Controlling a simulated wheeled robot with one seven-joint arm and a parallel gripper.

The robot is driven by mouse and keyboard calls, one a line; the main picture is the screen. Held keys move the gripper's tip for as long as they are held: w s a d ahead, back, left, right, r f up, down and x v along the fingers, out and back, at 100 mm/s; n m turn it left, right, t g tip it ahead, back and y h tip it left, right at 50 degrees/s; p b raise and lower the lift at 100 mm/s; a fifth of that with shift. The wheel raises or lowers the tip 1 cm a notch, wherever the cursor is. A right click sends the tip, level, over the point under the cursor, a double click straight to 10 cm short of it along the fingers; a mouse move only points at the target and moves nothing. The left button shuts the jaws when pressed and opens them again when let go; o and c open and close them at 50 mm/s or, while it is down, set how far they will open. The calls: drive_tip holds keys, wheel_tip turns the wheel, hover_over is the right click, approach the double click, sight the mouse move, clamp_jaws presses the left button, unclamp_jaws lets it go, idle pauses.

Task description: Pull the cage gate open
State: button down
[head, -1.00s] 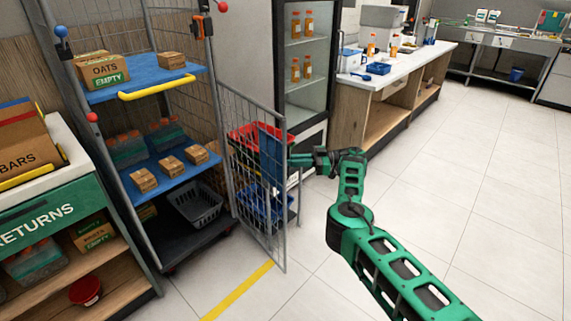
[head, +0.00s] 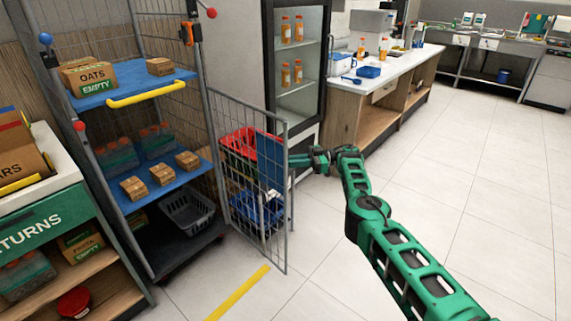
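The cage gate (head: 278,235) is a grey wire-mesh panel on the right side of the roll cage (head: 213,130). It stands swung out from the cage front, which is uncovered. A blue plate (head: 270,160) is on the gate's upper right part. My green arm reaches in from the lower right. My gripper (head: 297,160) is at the gate's outer edge, beside the blue plate. The fingers are small and dark here, so I cannot tell whether they grip the gate or only touch it.
Red and blue baskets (head: 240,145) stand behind the gate. A returns counter (head: 45,225) is at left, a glass-door fridge (head: 298,60) behind. Open tiled floor (head: 460,190) lies right; a yellow floor line (head: 238,292) runs below the gate.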

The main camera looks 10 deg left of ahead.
drive_tip(key=shift+a+r, duration=0.15)
drive_tip(key=shift+a, duration=0.3)
drive_tip(key=c, duration=1.8)
unclamp_jaws()
drive_tip(key=shift+o, duration=0.2)
drive_tip(key=shift+d, duration=0.1)
drive_tip(key=shift+w+d+f, duration=0.1)
drive_tip(key=shift+d+f, duration=0.1)
drive_tip(key=shift+d, duration=0.05)
